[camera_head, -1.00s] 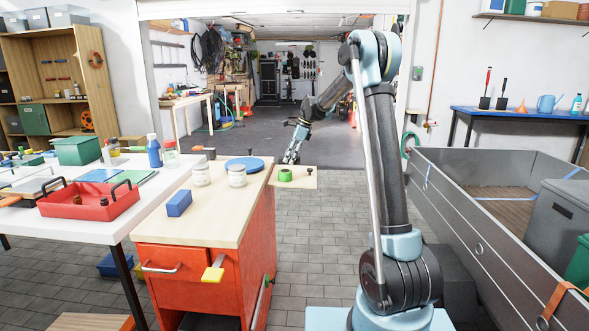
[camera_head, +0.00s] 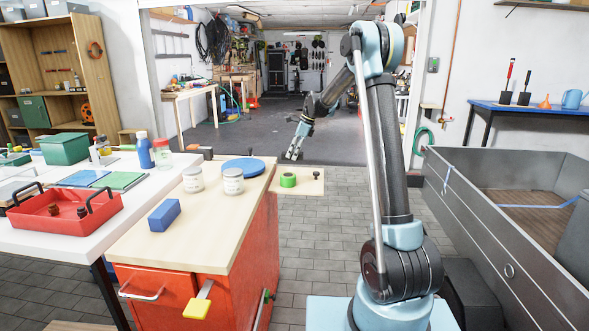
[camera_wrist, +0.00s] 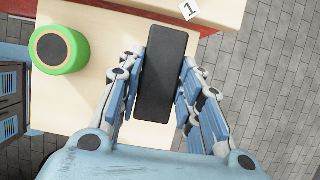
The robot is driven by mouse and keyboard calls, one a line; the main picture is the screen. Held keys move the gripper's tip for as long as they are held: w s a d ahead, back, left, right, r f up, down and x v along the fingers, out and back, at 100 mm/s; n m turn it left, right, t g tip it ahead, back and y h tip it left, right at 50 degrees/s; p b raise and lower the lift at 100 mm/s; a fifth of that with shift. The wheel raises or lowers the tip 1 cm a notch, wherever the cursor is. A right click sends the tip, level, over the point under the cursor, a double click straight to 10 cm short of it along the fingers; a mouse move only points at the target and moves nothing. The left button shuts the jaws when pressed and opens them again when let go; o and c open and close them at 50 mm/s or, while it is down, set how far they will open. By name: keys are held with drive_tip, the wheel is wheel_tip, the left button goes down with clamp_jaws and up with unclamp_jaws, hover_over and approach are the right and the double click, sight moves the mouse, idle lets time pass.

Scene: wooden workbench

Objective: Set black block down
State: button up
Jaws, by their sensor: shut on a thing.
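The black block (camera_wrist: 163,80) is a long dark slab between the two blue-grey fingers of my gripper (camera_wrist: 162,65) in the wrist view. The fingers press on its long sides. Below it is a pale wooden side shelf (camera_wrist: 95,22); I cannot tell if the block touches it. In the head view my gripper (camera_head: 294,153) hangs above the back of this shelf (camera_head: 303,187), fingers pointing down. The block is too small to make out there.
A green round piece with a dark centre (camera_wrist: 60,50) stands left of the block on the shelf; it also shows in the head view (camera_head: 288,180). A small dark knob (camera_head: 316,175) is at the shelf's right. The orange cabinet (camera_head: 200,290) carries jars, a blue disc (camera_head: 243,167) and a blue block (camera_head: 164,215).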

drive_tip(key=f, duration=0.6)
drive_tip(key=shift+d+f, duration=0.2)
drive_tip(key=o, duration=1.1)
drive_tip(key=shift+r, duration=0.1)
drive_tip(key=v, duration=1.2)
drive_tip(key=s+d+r+n+h, duration=0.1)
drive_tip(key=s+d+r+n, duration=0.15)
drive_tip(key=s, duration=0.35)
drive_tip(key=s+d+r+n, duration=0.2)
drive_tip(key=s+d, duration=0.2)
drive_tip(key=s, duration=0.2)
drive_tip(key=s+d+n+t+h, duration=0.1)
drive_tip(key=s+d+n, duration=0.5)
drive_tip(key=s, duration=0.9)
drive_tip(key=s+d+f+n+h, duration=0.1)
drive_tip(key=s+d+f+n, duration=0.1)
drive_tip(key=s+f, duration=0.3)
drive_tip(key=s+d+f+n, duration=0.3)
drive_tip(key=s+d+f, duration=0.2)
drive_tip(key=s, duration=0.7)
drive_tip(key=s+d+f+n+t+h, duration=0.1)
drive_tip(key=s+d+f+n, duration=0.2)
drive_tip(key=s+f, duration=0.3)
drive_tip(key=shift+s+d+f+h, duration=0.1)
drive_tip(key=shift+s+d+h, duration=0.05)
drive_tip(key=shift+s, duration=0.5)
drive_tip(key=shift+s+d+h, duration=0.1)
drive_tip(key=shift+s+h, duration=0.05)
drive_tip(key=shift+s, duration=0.5)
